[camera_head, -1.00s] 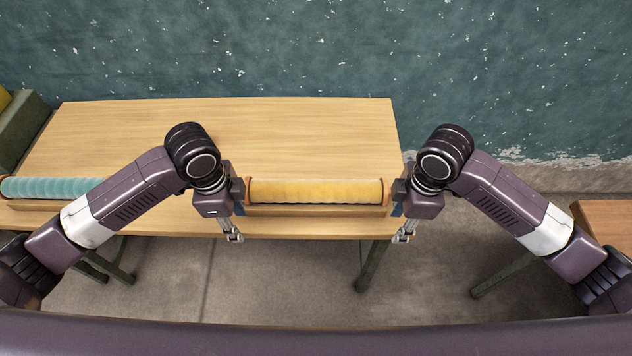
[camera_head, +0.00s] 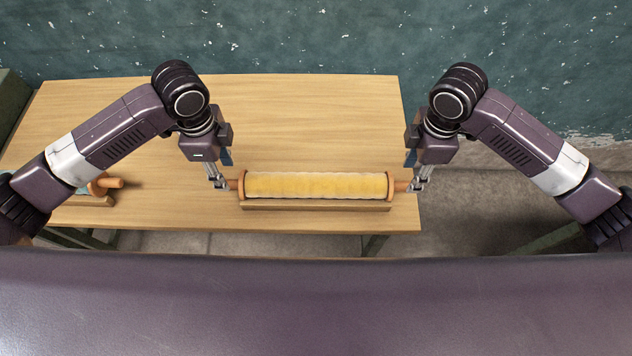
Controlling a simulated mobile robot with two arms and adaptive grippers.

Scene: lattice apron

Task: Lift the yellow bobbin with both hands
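The yellow bobbin (camera_head: 316,186) lies level across the front of the table, with orange-brown end discs and a short wooden peg at each end. It appears to rest on a low wooden cradle (camera_head: 316,205). My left gripper (camera_head: 221,184) is at the left peg, its fingertips at or very near the peg. My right gripper (camera_head: 416,185) is at the right peg in the same way. The fingers are small and seen from above, so I cannot tell whether they are closed on the pegs.
The wooden table (camera_head: 310,120) is clear behind the bobbin. A teal bobbin, mostly hidden by my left arm, shows its wooden end (camera_head: 105,184) on another cradle at the left. A speckled dark teal wall (camera_head: 320,35) stands behind. A green block (camera_head: 10,95) is at the left edge.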

